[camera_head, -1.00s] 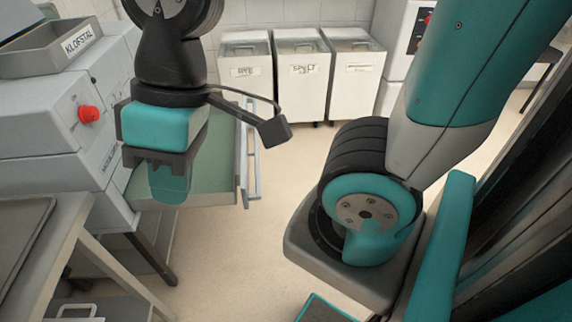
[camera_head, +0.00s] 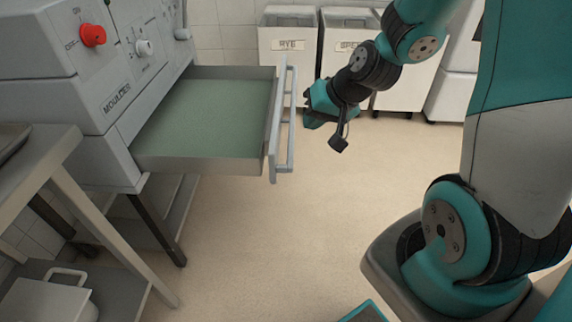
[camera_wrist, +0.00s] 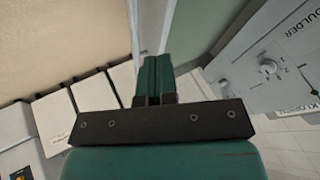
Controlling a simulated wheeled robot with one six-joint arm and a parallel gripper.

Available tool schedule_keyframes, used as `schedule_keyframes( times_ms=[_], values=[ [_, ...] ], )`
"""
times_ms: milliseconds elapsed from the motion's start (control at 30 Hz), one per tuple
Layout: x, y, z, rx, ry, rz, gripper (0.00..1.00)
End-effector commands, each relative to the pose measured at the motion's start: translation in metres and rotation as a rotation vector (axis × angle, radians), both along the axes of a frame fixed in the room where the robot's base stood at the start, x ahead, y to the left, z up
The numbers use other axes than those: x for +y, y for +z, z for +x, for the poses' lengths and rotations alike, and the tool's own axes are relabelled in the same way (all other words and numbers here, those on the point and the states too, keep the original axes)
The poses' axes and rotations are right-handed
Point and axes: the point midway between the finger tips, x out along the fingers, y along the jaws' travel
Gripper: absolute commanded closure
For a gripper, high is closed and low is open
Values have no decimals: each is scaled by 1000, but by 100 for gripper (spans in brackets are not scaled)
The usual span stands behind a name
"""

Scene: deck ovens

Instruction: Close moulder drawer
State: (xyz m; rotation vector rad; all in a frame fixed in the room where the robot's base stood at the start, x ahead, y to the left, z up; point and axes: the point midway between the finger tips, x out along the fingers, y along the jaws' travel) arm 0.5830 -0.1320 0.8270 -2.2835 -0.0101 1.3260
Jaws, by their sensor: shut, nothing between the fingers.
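The moulder (camera_head: 120,65) is the grey machine at the upper left, with a red knob. Its drawer (camera_head: 215,118), with a green floor and grey walls, stands pulled out to the right. A pale bar handle (camera_head: 288,120) runs along the drawer's front. My gripper (camera_head: 311,105) is shut and empty, just right of the handle in the head view, with a small gap seen between them. In the wrist view the shut teal fingers (camera_wrist: 153,78) point towards the drawer's edge; whether they touch it I cannot tell.
White bins labelled RYE (camera_head: 290,45) and SPELT (camera_head: 345,50) stand at the back wall. A metal table (camera_head: 55,150) is at the left, with a lidded white container (camera_head: 45,298) on its lower shelf. The floor (camera_head: 270,240) before the drawer is clear.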

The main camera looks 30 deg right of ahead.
Motion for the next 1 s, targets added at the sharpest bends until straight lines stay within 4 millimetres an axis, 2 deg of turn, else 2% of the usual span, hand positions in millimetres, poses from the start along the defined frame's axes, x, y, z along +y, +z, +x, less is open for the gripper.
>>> schedule_keyframes(
  times_ms=[33, 133, 267, 367, 733, 900, 1000],
  values=[
    [-14, -24, 2, -6, -51, 2, 100],
    [-30, -37, 5, -21, -107, 1, 100],
    [-34, -45, 10, -26, -124, -1, 100],
    [-30, -56, 18, -25, -120, -1, 100],
    [-16, -119, 62, -25, -120, -1, 100],
    [6, -116, 77, -28, -117, -2, 100],
    [12, -116, 82, -28, -120, -3, 100]
  ],
)
